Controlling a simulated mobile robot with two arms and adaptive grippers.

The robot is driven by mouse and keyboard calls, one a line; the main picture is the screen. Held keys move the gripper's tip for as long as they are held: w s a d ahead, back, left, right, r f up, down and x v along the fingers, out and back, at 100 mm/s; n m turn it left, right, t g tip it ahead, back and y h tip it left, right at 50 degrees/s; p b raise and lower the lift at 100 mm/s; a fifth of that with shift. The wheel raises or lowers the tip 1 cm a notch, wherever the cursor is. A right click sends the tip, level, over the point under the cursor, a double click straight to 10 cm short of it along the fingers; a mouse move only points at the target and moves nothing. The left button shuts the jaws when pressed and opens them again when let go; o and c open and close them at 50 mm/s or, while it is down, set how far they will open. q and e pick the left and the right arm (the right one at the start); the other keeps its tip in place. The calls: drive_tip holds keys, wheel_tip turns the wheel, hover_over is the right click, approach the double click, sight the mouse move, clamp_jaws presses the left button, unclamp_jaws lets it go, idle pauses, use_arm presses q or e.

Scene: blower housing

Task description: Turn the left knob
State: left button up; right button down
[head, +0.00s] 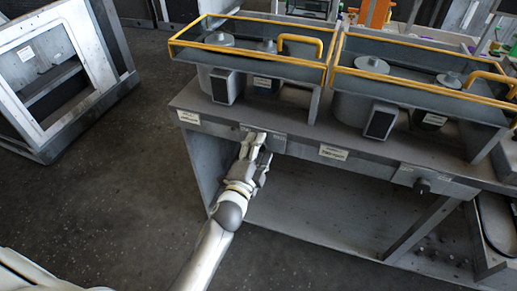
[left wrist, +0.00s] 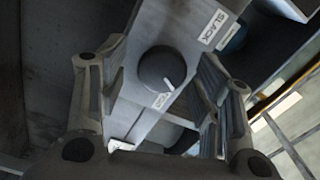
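My left gripper (left wrist: 160,75) is open, with one finger on each side of the knob and a visible gap to both. In the head view my left gripper (head: 258,146) is at the front edge of the bench, below the left housing, and hides the left knob. The knob's plate (head: 280,140) shows just behind the fingers. My right gripper is not in view.
The bench (head: 225,121) carries two blower housings with yellow-edged frames (head: 255,60). A second dark knob (head: 422,186) is on the bench front at the right. A grey framed cabinet (head: 95,60) stands at the left. The floor between it and the bench is clear.

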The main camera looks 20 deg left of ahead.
use_arm(q)
drive_tip(key=s, duration=1.2)
drive_tip(key=shift+a, duration=0.2)
idle(0.4)
